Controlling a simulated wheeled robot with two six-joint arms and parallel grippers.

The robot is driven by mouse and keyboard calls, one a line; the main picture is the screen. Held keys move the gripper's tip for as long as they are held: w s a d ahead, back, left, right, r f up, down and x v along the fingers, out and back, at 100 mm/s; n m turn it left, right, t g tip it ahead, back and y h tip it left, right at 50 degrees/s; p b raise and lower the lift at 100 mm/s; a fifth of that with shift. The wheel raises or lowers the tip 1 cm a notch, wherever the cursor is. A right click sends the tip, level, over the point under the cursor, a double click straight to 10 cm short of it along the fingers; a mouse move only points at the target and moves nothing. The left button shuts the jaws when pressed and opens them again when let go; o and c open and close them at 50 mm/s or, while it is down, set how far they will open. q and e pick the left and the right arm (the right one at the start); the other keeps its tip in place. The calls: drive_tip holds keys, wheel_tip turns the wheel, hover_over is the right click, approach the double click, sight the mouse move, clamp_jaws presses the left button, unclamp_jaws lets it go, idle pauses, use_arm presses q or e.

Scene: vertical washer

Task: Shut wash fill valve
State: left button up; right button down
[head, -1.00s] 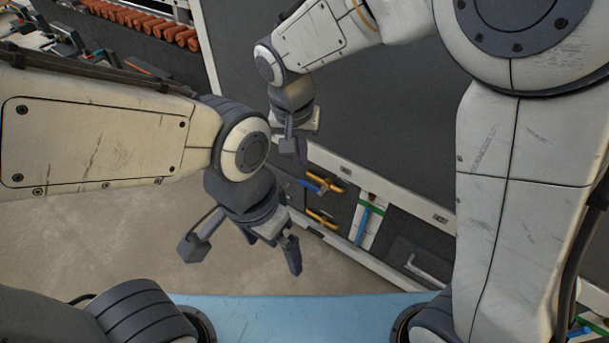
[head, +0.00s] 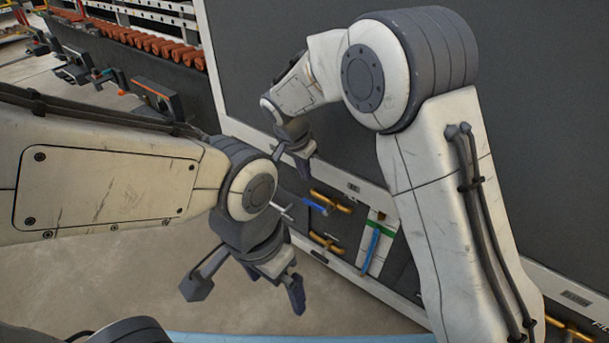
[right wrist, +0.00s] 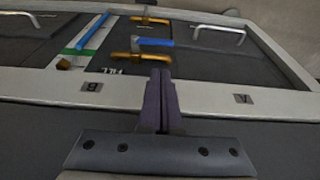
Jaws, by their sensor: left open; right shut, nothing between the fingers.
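The fill valve's blue handle (head: 315,205) lies between two brass fittings on the dark lower panel of the washer. In the right wrist view the blue handle (right wrist: 155,42) lies crosswise between the fittings, beside an upside-down FILL label (right wrist: 125,72). My right gripper (right wrist: 160,88) is shut and empty, its fingers pointing at the panel near the lower brass fitting (right wrist: 139,58). A gap to the handle shows. In the head view my right gripper (head: 304,170) is above and left of the handle. My left gripper (head: 278,280) is open and empty, below and left of the valve.
A longer blue handle (head: 371,247) sits on a white and green strip right of the valve. Metal bar handles, one at the right (right wrist: 219,32), stand out from the panel. A pale frame edge (right wrist: 210,104) borders it. Orange rollers (head: 150,42) line the upper left.

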sight(311, 201)
drive_tip(key=b+x, duration=0.1)
drive_tip(key=x, duration=0.2)
drive_tip(key=b+x, duration=0.1)
drive_tip(key=x, duration=0.2)
drive_tip(key=s+b+x, duration=0.1)
drive_tip(key=x, duration=0.2)
drive_tip(key=shift+w+a+f+b, duration=0.15)
drive_tip(key=shift+f+b, duration=0.2)
drive_tip(key=shift+f, duration=0.6)
